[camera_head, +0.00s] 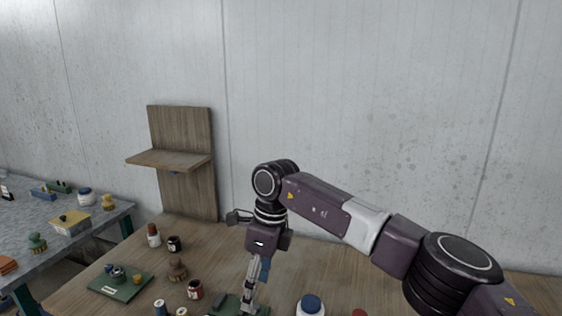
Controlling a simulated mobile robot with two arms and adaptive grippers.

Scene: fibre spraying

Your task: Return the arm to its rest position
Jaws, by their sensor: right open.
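My right arm reaches in from the lower right over the wooden table. Its wrist bends down, and the right gripper (249,296) points at the table top above a dark green tray (224,304) near the lower edge of the view. The fingers are thin and grey, and nothing shows held between them. I cannot tell whether the fingertips touch the tray. My left gripper is not in view.
A wooden stand with a shelf (170,158) is at the table's back left. Several jars and a green tray (120,287) are left of the gripper. A blue-lidded white bottle (311,306) stands right of it. A grey table (107,219) with small items is at far left.

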